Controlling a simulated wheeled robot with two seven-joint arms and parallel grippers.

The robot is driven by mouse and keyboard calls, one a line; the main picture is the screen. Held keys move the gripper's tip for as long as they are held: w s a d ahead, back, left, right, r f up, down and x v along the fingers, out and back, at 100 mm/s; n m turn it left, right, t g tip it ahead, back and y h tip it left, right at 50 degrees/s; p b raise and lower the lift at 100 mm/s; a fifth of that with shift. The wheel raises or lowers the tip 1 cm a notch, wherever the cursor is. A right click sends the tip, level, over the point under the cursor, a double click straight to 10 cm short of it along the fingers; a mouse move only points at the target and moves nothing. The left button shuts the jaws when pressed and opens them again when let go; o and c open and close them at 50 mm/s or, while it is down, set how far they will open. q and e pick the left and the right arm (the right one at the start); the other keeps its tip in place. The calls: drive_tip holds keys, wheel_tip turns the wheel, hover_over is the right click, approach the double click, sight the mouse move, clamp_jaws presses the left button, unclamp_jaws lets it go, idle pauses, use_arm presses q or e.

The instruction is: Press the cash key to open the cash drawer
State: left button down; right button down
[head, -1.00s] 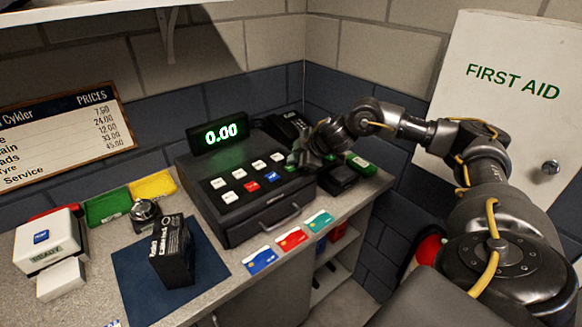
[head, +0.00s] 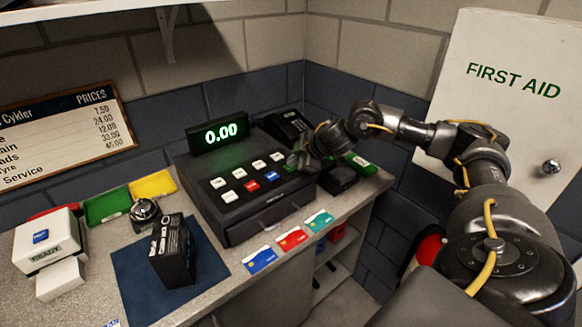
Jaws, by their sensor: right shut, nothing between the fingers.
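The dark cash register (head: 248,203) stands on the counter with several white keys, a red key (head: 252,186) and a blue key (head: 270,177). Its display (head: 220,132) reads 0.00 in green. The drawer front (head: 265,219) at the register's lower face looks closed. My right gripper (head: 297,162) is shut and empty, at the right end of the key rows. Its fingers and wrist cover that part of the keypad, so the key beneath is hidden. I cannot tell whether the fingertips touch it. My left gripper is out of view.
A black phone (head: 287,125) is behind the register, and a card terminal (head: 338,180) is at its right. Bank cards (head: 291,238) lie in front. A black box (head: 173,254) stands on a blue mat (head: 205,268). A first aid cabinet (head: 505,100) is at right.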

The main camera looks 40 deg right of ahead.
sight(295, 168)
drive_tip(key=shift+f, duration=0.15)
idle(0.4)
drive_tip(key=shift+r+p, duration=0.6)
drive_tip(key=shift+p, duration=0.1)
wheel_tip(295, 168, up, 6)
drive_tip(key=p, duration=0.6)
idle(0.4)
idle(0.5)
